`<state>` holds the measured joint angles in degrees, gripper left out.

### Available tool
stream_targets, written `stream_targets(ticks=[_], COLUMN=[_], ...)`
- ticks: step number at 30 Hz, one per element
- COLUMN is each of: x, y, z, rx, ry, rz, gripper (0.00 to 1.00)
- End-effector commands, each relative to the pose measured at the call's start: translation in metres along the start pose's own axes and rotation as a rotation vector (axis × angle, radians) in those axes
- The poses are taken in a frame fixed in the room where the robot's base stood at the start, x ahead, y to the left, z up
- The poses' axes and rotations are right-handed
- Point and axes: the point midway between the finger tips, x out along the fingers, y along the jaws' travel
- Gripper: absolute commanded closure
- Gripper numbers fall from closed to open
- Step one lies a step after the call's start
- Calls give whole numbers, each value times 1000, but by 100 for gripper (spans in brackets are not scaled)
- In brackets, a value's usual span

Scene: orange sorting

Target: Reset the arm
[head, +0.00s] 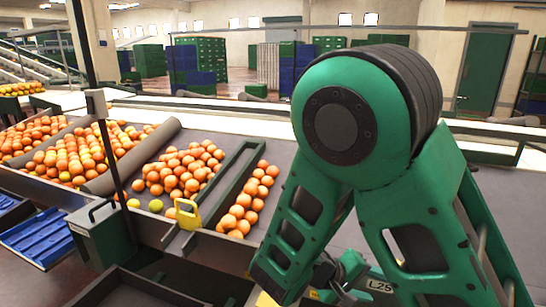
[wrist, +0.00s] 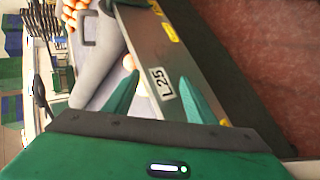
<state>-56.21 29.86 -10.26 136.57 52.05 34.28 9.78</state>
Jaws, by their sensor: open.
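My gripper (wrist: 160,80) is open in the wrist view, its two green fingers spread with nothing held between them. Beyond the fingertips is the metal side rail (wrist: 185,55) with a white L25 label. In the head view my bent green arm fills the right half, and its lower end is near the L25 label at the bottom. Oranges lie on the grey sorting table in a middle heap (head: 180,168) and a right-hand row (head: 248,205). A few oranges (wrist: 75,12) also show at the top left of the wrist view.
A larger heap of oranges (head: 75,145) lies left beyond a grey roller (head: 130,157). A yellow handle (head: 187,214) stands at the front rail. Blue trays (head: 38,237) and a dark bin (head: 140,290) are at the lower left. The table behind my arm looks clear.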

Motion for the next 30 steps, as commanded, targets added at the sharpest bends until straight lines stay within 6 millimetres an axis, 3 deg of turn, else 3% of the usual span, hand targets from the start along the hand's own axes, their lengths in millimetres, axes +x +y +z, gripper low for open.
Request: stream_targets(ticks=[6,15,23,30], x=[31,48,44,28], y=[47,96,130,153], z=[40,101,156,203], rx=[133,315,477,624], ry=[-195,-375,-449,-454], rz=[-192,-449,-654,-808], gripper=[49,49,49,49])
